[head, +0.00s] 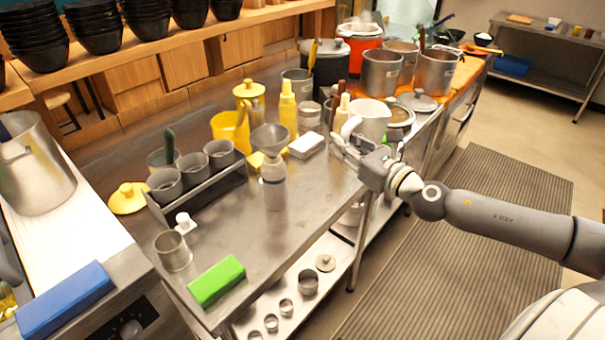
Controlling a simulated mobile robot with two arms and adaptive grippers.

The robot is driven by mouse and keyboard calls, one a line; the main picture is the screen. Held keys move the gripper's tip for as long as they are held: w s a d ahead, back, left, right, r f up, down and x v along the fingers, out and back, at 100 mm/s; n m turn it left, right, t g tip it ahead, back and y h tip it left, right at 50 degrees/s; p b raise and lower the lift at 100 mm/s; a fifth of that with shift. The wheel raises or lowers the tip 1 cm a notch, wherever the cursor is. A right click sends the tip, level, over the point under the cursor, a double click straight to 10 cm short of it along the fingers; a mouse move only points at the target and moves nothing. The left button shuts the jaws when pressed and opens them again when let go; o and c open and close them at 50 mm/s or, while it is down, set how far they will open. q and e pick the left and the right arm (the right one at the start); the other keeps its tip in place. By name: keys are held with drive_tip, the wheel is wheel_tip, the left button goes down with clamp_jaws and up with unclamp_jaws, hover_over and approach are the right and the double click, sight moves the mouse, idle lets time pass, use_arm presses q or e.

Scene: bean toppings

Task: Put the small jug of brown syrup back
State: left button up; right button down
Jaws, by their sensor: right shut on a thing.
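A small white jug (371,117) with a spout and a handle shows near the right end of the steel table, upright or nearly so. My right gripper (345,149) is at its lower front side, shut on it. The gripper hides the jug's base, so I cannot tell whether it touches the table. No brown syrup shows inside from here. My left gripper is out of view.
The steel table (318,190) holds yellow bottles (288,112), a yellow jug (230,130), a funnel on a bottle (273,180), a rack of steel cups (205,190) and a green block (217,280). Steel pots (382,73) stand behind the jug. The table's front right is bare.

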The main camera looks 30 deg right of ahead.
drive_tip(key=shift+w+a+f, duration=0.1)
drive_tip(key=shift+w+a, duration=0.2)
drive_tip(key=shift+w, duration=0.15)
drive_tip(key=w+a+f+b, duration=0.1)
drive_tip(key=w+f, duration=0.1)
drive_tip(key=f, duration=0.1)
drive_tip(key=w+a+f+b, duration=0.2)
drive_tip(key=w+f, duration=0.1)
drive_tip(key=f, duration=0.1)
drive_tip(key=w+a+f+b, duration=0.1)
drive_tip(key=w+a+f, duration=0.1)
drive_tip(key=w+f, duration=0.1)
drive_tip(key=shift+a+f, duration=0.25)
drive_tip(key=shift+f+b, duration=0.45)
drive_tip(key=shift+b, duration=0.3)
drive_tip(key=shift+r, duration=0.1)
